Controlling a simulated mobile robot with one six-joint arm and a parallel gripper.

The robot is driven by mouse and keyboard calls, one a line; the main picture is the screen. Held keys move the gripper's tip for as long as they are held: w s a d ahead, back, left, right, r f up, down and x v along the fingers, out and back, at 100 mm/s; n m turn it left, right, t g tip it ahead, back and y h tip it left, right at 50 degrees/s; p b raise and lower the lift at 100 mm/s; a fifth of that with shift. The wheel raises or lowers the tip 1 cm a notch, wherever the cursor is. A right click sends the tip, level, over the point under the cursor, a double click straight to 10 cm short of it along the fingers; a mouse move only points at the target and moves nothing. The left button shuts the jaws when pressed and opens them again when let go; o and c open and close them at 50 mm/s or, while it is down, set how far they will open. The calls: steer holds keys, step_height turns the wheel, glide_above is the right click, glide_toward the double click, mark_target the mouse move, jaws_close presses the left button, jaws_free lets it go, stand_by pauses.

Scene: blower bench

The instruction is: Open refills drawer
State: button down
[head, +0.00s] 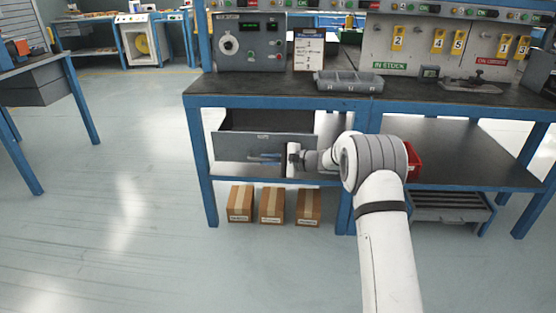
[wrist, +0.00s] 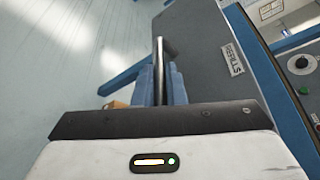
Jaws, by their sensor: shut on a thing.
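The refills drawer (head: 230,147) is a grey drawer under the left part of the blue bench. It stands pulled out, and its dark open inside shows behind the front panel. In the wrist view its grey front (wrist: 205,50) carries a label reading REFILLS (wrist: 232,60). My gripper (head: 262,157) is at the drawer front, with its blue fingers (wrist: 160,88) shut on the bar handle (wrist: 159,52). Part of the handle is hidden between the fingers. My arm covers the right side of the drawer in the head view.
Several cardboard boxes (head: 271,204) stand on the floor below the drawer. A red bin (head: 413,162) sits on the lower shelf (head: 470,155), partly behind my arm. A grey tray (head: 349,82) lies on the bench top. The floor left of the bench is clear.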

steer(key=c, duration=1.7)
jaws_free()
steer(key=shift+s+a+f, duration=0.15)
steer(key=shift+a+f, duration=0.15)
steer(key=shift+a, duration=0.1)
steer(key=shift+c, duration=0.2)
steer(key=shift+o, duration=1.3)
steer(key=shift+d+r, duration=0.1)
steer(key=shift+d, duration=0.2)
steer(key=p+v, duration=0.1)
steer(key=v, duration=0.2)
steer(key=p+v, duration=0.1)
steer(key=v, duration=0.2)
steer(key=shift+d+r, duration=0.2)
steer(key=shift+d, duration=0.2)
steer(key=shift+s+d, duration=0.1)
steer(key=shift+d, duration=0.35)
